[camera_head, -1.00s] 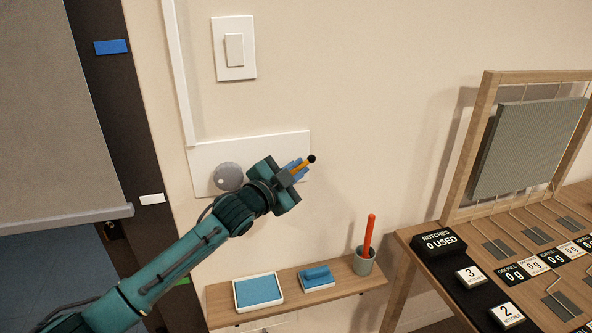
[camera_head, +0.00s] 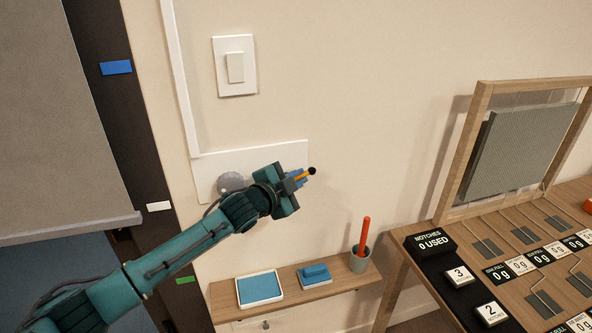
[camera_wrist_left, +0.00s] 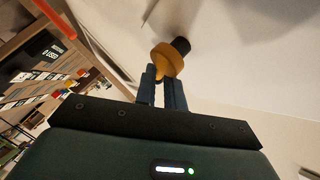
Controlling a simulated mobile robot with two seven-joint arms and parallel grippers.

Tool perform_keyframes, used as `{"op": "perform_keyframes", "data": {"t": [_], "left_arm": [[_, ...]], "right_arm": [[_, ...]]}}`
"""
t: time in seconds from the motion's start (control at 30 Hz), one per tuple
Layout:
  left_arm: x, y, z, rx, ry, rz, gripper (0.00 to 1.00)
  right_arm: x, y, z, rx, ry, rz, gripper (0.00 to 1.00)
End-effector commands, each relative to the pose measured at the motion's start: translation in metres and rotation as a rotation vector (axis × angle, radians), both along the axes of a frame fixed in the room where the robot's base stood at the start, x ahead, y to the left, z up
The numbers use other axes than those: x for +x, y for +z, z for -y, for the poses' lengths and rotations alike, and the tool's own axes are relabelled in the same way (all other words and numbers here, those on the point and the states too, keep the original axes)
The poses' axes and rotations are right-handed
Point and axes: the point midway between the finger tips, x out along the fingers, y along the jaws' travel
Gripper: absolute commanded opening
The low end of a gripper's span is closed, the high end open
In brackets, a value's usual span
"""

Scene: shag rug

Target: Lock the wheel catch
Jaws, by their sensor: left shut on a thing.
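A yellow-orange lever with a black round tip (camera_head: 312,170) is at the right end of the white wall plate (camera_head: 206,180). I take it for the catch. My left gripper (camera_head: 298,179) is shut on it, and its fingers hide most of the lever. In the left wrist view, the blue fingers (camera_wrist_left: 162,90) are close together at the yellow piece (camera_wrist_left: 166,62), and its black end points away. A grey round knob (camera_head: 231,182) on the plate is partly covered by my left wrist. My right gripper is not in view.
A white wall switch (camera_head: 236,68) is above the plate. Below, a wooden shelf (camera_head: 300,286) holds a blue-topped tray (camera_head: 260,288), a blue block (camera_head: 315,274) and a cup (camera_head: 359,261) with a red stick. A bench with a wooden frame (camera_head: 462,150) stands at right.

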Motion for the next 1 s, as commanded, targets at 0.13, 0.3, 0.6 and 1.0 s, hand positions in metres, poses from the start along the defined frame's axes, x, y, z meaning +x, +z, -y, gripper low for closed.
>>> {"op": "perform_keyframes", "data": {"t": [0.13,0.3,0.6,1.0], "left_arm": [[0.0,-0.002,0.0,0.004,0.001,0.0,0.0],[0.0,-0.002,0.0,0.004,0.001,0.0,0.16],[0.0,-0.001,0.0,0.002,0.0,0.001,0.32],[-0.017,0.002,-0.012,0.002,0.001,0.001,0.32]], "right_arm": [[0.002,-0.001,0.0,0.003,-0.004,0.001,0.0],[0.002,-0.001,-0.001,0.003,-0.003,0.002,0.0],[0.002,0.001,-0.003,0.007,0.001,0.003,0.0],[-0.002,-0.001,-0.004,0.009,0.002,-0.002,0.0]]}}
